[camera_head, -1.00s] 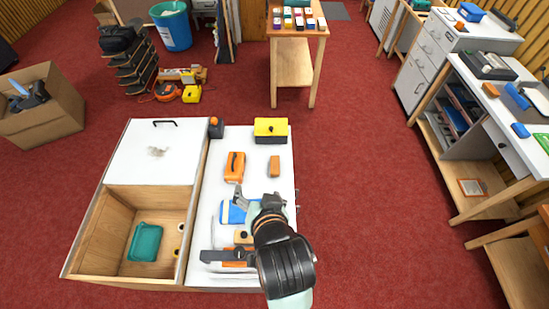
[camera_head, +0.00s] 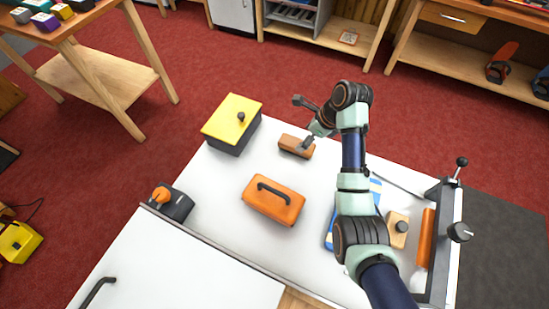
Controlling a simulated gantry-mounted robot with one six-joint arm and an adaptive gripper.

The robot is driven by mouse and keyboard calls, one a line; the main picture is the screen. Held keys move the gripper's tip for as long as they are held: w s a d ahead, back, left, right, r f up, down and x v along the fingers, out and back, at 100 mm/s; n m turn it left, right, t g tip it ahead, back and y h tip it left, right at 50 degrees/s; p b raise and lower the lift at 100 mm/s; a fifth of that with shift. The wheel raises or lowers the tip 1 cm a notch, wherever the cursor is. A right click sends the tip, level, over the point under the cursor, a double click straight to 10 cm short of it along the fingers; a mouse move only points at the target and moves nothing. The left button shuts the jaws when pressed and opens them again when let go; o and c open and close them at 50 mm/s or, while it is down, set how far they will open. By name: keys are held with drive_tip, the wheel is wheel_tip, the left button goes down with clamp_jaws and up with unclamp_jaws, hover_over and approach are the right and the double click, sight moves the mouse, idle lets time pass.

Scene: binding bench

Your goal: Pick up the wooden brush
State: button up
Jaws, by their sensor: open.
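A brown wooden block, which looks like the wooden brush (camera_head: 290,143), lies on the white bench top near its far edge, right of the yellow-lidded box. Its bristles cannot be made out. My gripper (camera_head: 302,123) is open at the brush's right end. One grey finger overlaps the brush in the picture and hides part of that end. The other finger stands apart, beyond the brush. I cannot tell whether the near finger touches it.
A dark box with a yellow lid (camera_head: 232,120) stands left of the brush. An orange case with a black handle (camera_head: 273,201) lies nearer. A knobbed wooden block (camera_head: 397,229) and an orange roller (camera_head: 425,238) lie at right. The white surface between brush and case is clear.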

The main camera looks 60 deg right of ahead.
sight(297, 143)
drive_tip(key=shift+w+d+f+b, duration=0.15)
drive_tip(key=shift+d+f+b, duration=0.1)
drive_tip(key=shift+f+b, duration=0.25)
drive_tip(key=shift+w+d+f+b, duration=0.15)
drive_tip(key=shift+d+f+b, duration=0.1)
drive_tip(key=shift+f, duration=0.35)
drive_tip(key=shift+w+a, duration=0.1)
drive_tip(key=b+x, duration=0.4)
drive_tip(key=x, duration=0.1)
drive_tip(key=shift+f, duration=0.2)
drive_tip(key=shift+r, duration=0.15)
drive_tip(key=shift+f+p, duration=0.25)
drive_tip(key=shift+p, duration=0.55)
drive_tip(key=c, duration=1.3)
drive_tip(key=shift+f+b, duration=0.1)
drive_tip(key=shift+b, duration=0.4)
